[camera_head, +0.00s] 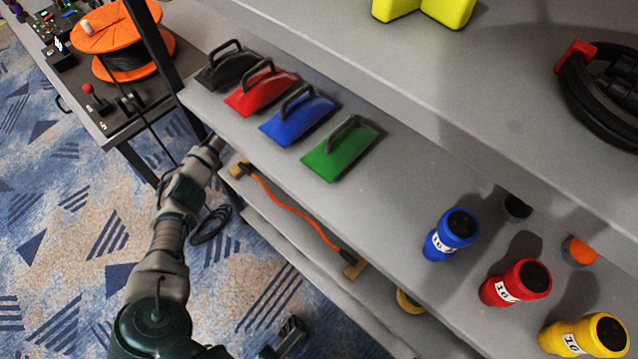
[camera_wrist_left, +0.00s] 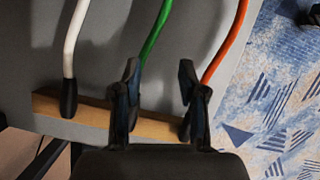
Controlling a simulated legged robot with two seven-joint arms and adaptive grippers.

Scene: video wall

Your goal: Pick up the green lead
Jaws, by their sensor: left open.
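In the left wrist view my left gripper (camera_wrist_left: 160,80) is open, its two fingers pointing at a wooden bar (camera_wrist_left: 158,128). The green lead (camera_wrist_left: 154,38) runs down from the top edge and passes behind the left finger, which hides its lower end. I cannot tell whether they touch. The gap between the fingers is empty. In the head view my left arm reaches under the upper shelf, which hides the gripper and the green lead. A dark part at the bottom edge looks like my right gripper (camera_head: 290,333); its jaws are unclear.
A white lead (camera_wrist_left: 74,42) lies left of the green one and an orange lead (camera_wrist_left: 226,45) right of it, close to the right finger. The shelf above (camera_head: 410,180) holds several coloured trowel-like tools and bottles. A cable reel (camera_head: 122,45) stands on a table at left.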

